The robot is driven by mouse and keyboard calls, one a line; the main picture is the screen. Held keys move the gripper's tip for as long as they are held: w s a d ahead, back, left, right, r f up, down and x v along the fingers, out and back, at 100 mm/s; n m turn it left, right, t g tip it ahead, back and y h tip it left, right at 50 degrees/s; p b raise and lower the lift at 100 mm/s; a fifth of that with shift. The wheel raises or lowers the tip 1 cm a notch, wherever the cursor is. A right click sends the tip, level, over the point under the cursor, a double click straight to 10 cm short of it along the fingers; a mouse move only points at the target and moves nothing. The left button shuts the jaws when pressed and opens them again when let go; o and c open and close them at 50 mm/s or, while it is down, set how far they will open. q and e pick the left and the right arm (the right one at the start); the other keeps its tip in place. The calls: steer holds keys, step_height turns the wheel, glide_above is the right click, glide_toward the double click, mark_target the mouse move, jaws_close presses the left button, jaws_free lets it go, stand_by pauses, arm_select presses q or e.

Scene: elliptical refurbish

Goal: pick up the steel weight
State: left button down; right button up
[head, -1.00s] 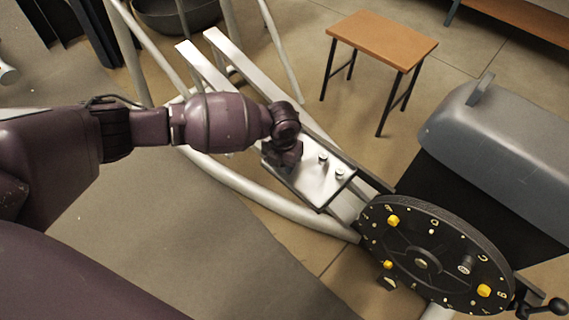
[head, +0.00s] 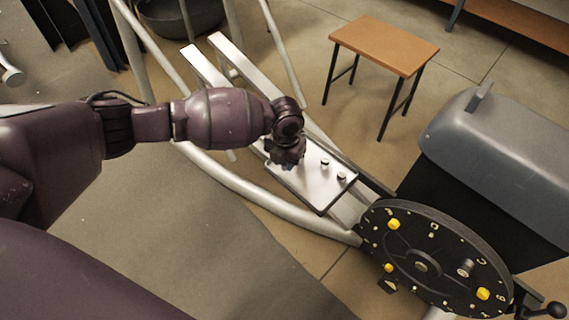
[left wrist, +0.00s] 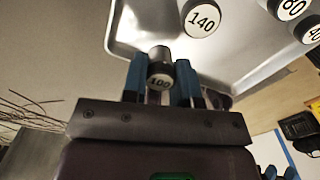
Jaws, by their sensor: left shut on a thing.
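My left gripper (head: 288,158) is over the left end of a shiny metal tray (head: 312,188). In the head view the gripper hides this weight. Other steel weights show on the tray in the left wrist view, one labelled 140 (left wrist: 202,18) and one labelled 80 (left wrist: 288,8). My right gripper is not in view.
A black dial wheel (head: 436,256) with yellow knobs stands right of the tray. Pale metal tubes (head: 235,185) frame the tray. A grey rounded housing (head: 500,135) is at right. A small wooden table (head: 384,45) stands behind, with open floor around it.

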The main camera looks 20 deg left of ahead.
arm_select(q)
step_height(320, 180, up, 18)
steer(key=p, duration=0.4)
steer(key=shift+f, duration=0.25)
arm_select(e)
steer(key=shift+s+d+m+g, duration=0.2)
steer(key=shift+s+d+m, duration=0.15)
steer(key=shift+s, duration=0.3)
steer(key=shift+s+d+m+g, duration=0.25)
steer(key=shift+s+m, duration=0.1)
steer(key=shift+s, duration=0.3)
arm_select(q)
steer(key=shift+r+p, duration=0.1)
steer(key=shift+p, duration=0.2)
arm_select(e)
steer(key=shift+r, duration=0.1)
